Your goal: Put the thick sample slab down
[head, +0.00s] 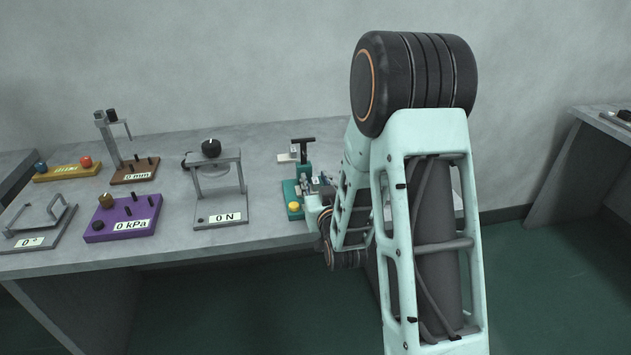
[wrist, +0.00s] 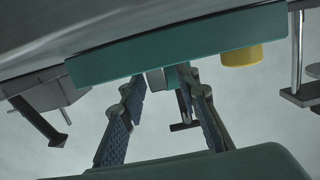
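My gripper (wrist: 160,86) shows in the wrist view, its two blue-padded fingers apart. A small grey block (wrist: 155,79) sits at the fingertips, partly hidden by the green base plate (wrist: 180,45) of a fixture. I cannot tell whether this block is the thick sample slab, or whether the fingers press on it. In the head view the gripper is mostly hidden at the green fixture (head: 290,194), which has a black T-handle (head: 302,142) and a yellow button (head: 294,207). The button also shows in the wrist view (wrist: 241,56).
A force stand marked 0 N (head: 222,205) stands left of the green fixture. Farther left are a purple 0 kPa box (head: 120,222), a brown 0 mm stand (head: 134,172) and a yellow box (head: 60,173). A light plate (head: 286,158) lies behind the fixture. The table's front (head: 180,250) is clear.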

